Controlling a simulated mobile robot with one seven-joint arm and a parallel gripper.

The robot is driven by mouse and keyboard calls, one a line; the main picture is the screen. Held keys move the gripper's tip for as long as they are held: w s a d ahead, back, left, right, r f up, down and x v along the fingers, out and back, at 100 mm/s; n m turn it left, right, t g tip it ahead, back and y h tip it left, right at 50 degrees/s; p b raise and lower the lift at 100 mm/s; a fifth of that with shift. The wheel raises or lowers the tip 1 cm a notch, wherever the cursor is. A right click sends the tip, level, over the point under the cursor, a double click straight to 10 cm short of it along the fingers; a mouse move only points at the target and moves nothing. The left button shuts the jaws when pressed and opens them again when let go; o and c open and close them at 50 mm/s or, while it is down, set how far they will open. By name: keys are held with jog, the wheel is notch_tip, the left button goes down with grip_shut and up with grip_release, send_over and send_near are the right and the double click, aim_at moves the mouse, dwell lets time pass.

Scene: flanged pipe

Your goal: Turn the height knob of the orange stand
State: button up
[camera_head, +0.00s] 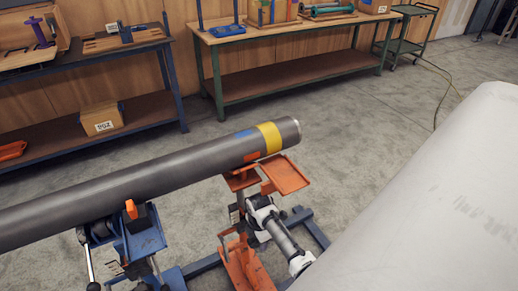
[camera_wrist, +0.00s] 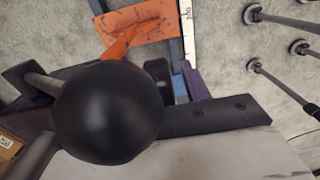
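The orange stand (camera_head: 243,262) is under the right end of the grey pipe, with an orange support (camera_head: 240,178) at its top. In the wrist view an orange part of it (camera_wrist: 150,22) shows at the top. A large black ball knob (camera_wrist: 107,112) on a grey rod fills the left middle of the wrist view, very close to the camera. My gripper (camera_wrist: 140,100) is at the ball; its dark finger parts show beside it. The ball hides the space between the fingers, so its grip is not clear. In the head view my white wrist is beside the stand's post.
The grey pipe (camera_head: 150,182) has yellow, blue and orange bands near its right end. A blue stand (camera_head: 140,240) carries it further left. An orange tray (camera_head: 285,175) juts out right of the post. Workbenches (camera_head: 290,45) stand behind; the floor between is clear.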

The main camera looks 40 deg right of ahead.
jog(key=shift+r+p, duration=0.55)
notch_tip(320, 180, up, 11)
jog(key=p, duration=0.3)
jog(key=shift+f, duration=0.1)
